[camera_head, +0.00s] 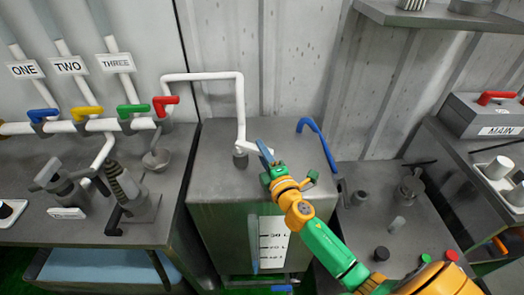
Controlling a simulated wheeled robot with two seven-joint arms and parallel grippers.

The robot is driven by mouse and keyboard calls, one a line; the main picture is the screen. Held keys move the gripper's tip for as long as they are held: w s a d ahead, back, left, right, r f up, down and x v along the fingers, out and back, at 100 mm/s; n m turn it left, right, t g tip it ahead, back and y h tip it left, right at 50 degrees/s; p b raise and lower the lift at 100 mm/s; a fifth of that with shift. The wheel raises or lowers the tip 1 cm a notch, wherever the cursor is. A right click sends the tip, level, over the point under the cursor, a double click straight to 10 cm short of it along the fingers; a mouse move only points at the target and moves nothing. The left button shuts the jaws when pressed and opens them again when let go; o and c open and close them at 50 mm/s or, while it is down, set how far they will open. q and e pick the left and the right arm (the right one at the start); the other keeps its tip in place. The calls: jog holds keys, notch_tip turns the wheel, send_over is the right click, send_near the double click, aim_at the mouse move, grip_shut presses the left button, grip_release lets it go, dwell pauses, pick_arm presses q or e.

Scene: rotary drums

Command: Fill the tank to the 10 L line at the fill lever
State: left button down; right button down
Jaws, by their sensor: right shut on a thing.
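The grey metal tank (215,185) stands in the middle of the head view. Its front has a white scale (274,243) with several marks, partly too small to read; a narrow blue strip (253,245) runs along its left side. A white pipe (240,110) comes down to a fitting on the tank top. A blue lever (265,152) sticks up beside this fitting. My right gripper (271,168) is shut on the lever, above the tank top, and hides its lower part. My left gripper is not in view.
Red (165,105), green (133,110), yellow (86,113) and blue (42,115) valve handles sit on the left pipe. A blue pipe (319,140) bends over the tank's right side. The right bench (415,225) holds small metal parts; a MAIN box (490,116) stands behind.

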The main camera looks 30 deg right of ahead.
jog(key=shift+r, duration=0.1)
jog(key=shift+w+d+n+y, duration=0.2)
jog(key=shift+d+n+y, duration=0.1)
jog(key=shift+n+y, duration=0.3)
jog(key=n+y+b, duration=0.1)
jog(key=w+d+n+y+b, duration=0.1)
jog(key=y, duration=0.1)
jog(key=n+y, duration=0.1)
jog(key=y, duration=0.1)
jog(key=shift+w+d+f+g+b, duration=0.2)
jog(key=shift+w+f+g+b, duration=0.1)
jog(key=shift+w+b, duration=0.1)
jog(key=shift+w+r+n+y+b, duration=0.1)
jog(key=shift+n+y+b, duration=0.25)
jog(key=shift+y, duration=0.25)
jog(key=shift+r+y, duration=0.15)
jog(key=shift+y, duration=0.15)
jog(key=shift+r, duration=0.1)
jog(key=c, duration=0.9)
grip_release()
jog(key=shift+o, duration=1.1)
jog(key=shift+w+a, duration=0.1)
jog(key=shift+w, duration=0.05)
